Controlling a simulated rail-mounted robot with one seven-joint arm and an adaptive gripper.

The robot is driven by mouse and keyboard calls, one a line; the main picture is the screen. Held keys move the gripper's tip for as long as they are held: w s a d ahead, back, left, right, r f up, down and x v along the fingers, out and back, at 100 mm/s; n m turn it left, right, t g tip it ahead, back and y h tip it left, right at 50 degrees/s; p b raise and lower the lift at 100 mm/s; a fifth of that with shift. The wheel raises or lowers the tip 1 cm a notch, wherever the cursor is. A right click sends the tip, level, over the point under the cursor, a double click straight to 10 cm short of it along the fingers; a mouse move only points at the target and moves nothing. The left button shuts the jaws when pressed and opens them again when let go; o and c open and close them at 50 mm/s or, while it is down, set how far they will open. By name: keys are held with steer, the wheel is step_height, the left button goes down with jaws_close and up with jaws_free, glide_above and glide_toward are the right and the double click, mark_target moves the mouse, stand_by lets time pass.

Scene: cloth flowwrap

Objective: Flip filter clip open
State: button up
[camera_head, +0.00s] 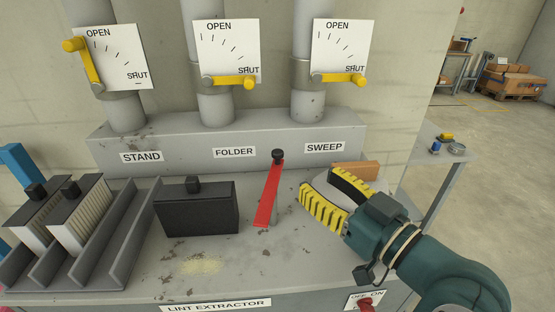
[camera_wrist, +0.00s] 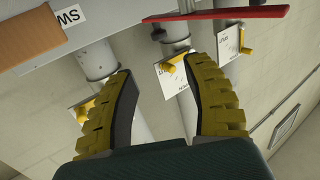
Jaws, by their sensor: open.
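The red clip (camera_head: 268,195) is a flat bar with a black knob (camera_head: 278,155) at its upper end. It stands tilted above the grey bench, right of a black filter box (camera_head: 197,209) with a knob on top. In the wrist view the red bar (camera_wrist: 220,14) crosses the top, beyond my fingers. My gripper (camera_head: 318,179) has yellow-padded fingers, open and empty. It is right of the clip and apart from it. The fingers also show in the wrist view (camera_wrist: 157,66).
Filters (camera_head: 80,215) stand in a grey rack (camera_head: 125,250) at left. An orange-brown block (camera_head: 357,169) lies behind my gripper. Pipes with yellow valve handles (camera_head: 235,82) rise behind; STAND points toward OPEN, FOLDER and SWEEP toward SHUT. A red switch (camera_head: 366,304) is at the front.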

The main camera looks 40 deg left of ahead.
mark_target(280, 153)
steer(key=a, duration=0.4)
steer(key=w+a+b, duration=0.1)
steer(key=a, duration=0.3)
steer(key=w+a+b, duration=0.1)
steer(key=a, duration=0.3)
steer(key=shift+w+a, duration=0.1)
steer(key=shift+a, duration=0.3)
jaws_close()
